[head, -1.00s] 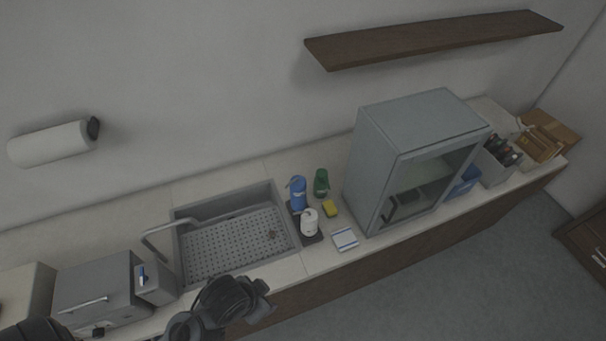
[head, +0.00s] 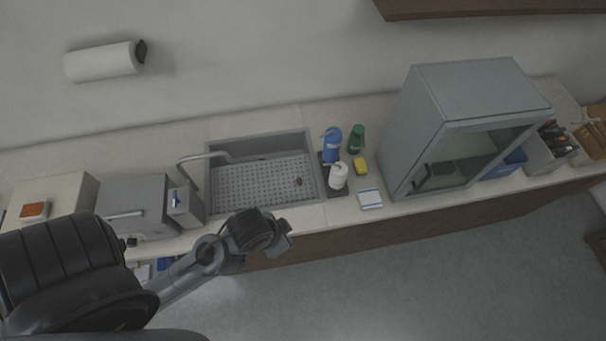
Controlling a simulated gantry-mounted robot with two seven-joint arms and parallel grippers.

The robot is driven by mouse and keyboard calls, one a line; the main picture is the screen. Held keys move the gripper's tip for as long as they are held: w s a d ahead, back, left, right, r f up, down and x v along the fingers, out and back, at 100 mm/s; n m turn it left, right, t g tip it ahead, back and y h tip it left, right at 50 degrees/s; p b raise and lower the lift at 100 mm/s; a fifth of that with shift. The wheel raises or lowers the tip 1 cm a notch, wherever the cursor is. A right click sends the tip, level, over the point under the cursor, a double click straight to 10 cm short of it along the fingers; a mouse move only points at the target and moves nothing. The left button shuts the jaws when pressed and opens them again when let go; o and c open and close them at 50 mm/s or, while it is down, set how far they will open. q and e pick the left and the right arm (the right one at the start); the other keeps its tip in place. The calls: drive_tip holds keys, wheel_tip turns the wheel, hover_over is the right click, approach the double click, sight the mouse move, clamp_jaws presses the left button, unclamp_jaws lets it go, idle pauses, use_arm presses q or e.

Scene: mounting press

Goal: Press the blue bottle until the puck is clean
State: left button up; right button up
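The blue bottle (head: 331,146) stands upright on a dark tray (head: 325,186) just right of the sink (head: 262,172), behind a white bottle (head: 338,178). A small brownish spot (head: 298,181) shows on the sink's perforated floor; I cannot tell whether it is the puck or a drain. My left gripper (head: 284,238) is in front of the sink's front edge, apart from the blue bottle; its fingers are too dark and small to read. My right gripper is not in view.
A green bottle (head: 356,139) and yellow sponge (head: 360,166) stand right of the blue bottle, with a blue-white pad (head: 370,198) in front. A faucet (head: 205,157) reaches over the sink's left side. A grey glass-fronted cabinet (head: 470,115) stands at right, a grey machine (head: 137,205) at left.

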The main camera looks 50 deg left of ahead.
use_arm(q)
clamp_jaws()
idle(1.3)
